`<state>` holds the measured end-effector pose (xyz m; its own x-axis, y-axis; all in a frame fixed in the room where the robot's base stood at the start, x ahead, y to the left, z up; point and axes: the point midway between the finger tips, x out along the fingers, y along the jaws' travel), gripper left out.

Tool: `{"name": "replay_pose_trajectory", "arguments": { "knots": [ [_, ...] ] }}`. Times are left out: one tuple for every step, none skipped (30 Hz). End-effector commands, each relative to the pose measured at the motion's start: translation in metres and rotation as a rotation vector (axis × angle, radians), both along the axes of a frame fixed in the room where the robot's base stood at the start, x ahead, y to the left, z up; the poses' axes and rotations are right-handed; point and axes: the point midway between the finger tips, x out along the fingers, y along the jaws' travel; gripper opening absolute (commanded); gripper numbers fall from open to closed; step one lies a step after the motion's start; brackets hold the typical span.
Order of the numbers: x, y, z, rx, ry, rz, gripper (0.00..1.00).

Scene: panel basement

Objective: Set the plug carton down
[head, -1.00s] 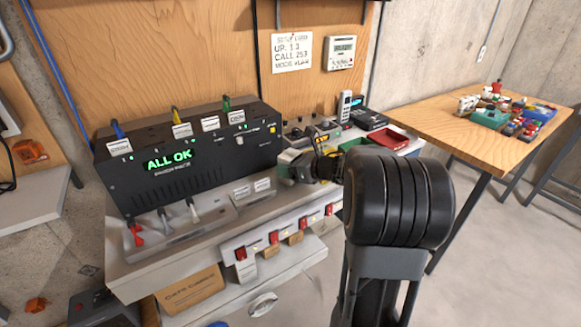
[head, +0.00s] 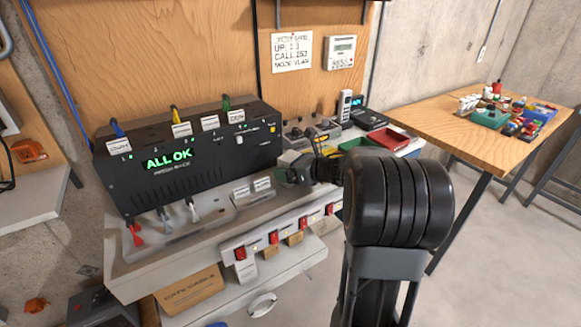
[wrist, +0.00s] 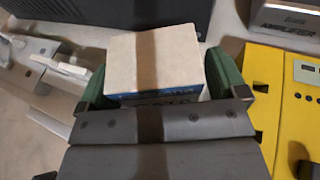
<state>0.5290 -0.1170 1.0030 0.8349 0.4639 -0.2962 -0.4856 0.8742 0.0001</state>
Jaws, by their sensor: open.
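The plug carton (wrist: 152,62), a pale box with a blue printed band, stands between the two green fingers of my gripper (wrist: 160,80) in the wrist view. My gripper is open around it, with a finger at each side. Any gap at the fingers is narrow, and the carton's underside is hidden. In the head view my gripper (head: 292,174) is low over the grey bench, right of the black patch box. My arm hides much of that spot, and the carton is hard to make out there.
The black box (head: 185,160) reading ALL OK stands close left, with cables on top. A yellow device (wrist: 290,100) and a grey amplifier (wrist: 285,30) lie to the right in the wrist view. Red (head: 388,140) and green trays sit farther right. A wooden table (head: 430,118) holds small parts.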

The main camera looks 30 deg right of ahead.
Motion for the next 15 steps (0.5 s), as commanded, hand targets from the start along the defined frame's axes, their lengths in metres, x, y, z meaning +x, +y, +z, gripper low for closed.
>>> {"name": "replay_pose_trajectory", "arguments": {
  "knots": [
    [0.000,0.000,0.000,0.000,0.000,0.000,0.91],
    [0.000,0.000,0.001,0.000,0.000,0.000,0.91],
    [0.000,0.000,0.002,0.000,0.000,0.000,0.91],
    [0.000,0.000,0.004,0.001,0.000,0.000,0.91],
    [0.000,0.000,0.006,0.001,0.000,0.000,0.91],
    [-0.004,-0.003,0.005,0.000,-0.001,-0.003,0.91],
    [-0.008,-0.006,0.006,-0.001,-0.002,-0.004,0.91],
    [-0.012,-0.008,0.007,0.000,-0.002,-0.004,0.91],
    [-0.018,-0.011,0.009,-0.002,-0.002,-0.004,0.91],
    [-0.023,-0.014,0.011,-0.001,-0.002,-0.006,0.91],
    [-0.028,-0.017,0.013,-0.001,-0.003,-0.006,0.91],
    [-0.035,-0.021,0.015,-0.002,-0.002,-0.005,0.91],
    [-0.041,-0.024,0.017,-0.001,-0.003,-0.006,0.91],
    [-0.046,-0.027,0.019,-0.002,-0.002,-0.005,0.91],
    [-0.052,-0.031,0.021,-0.001,-0.003,-0.005,0.91]
  ]
}}
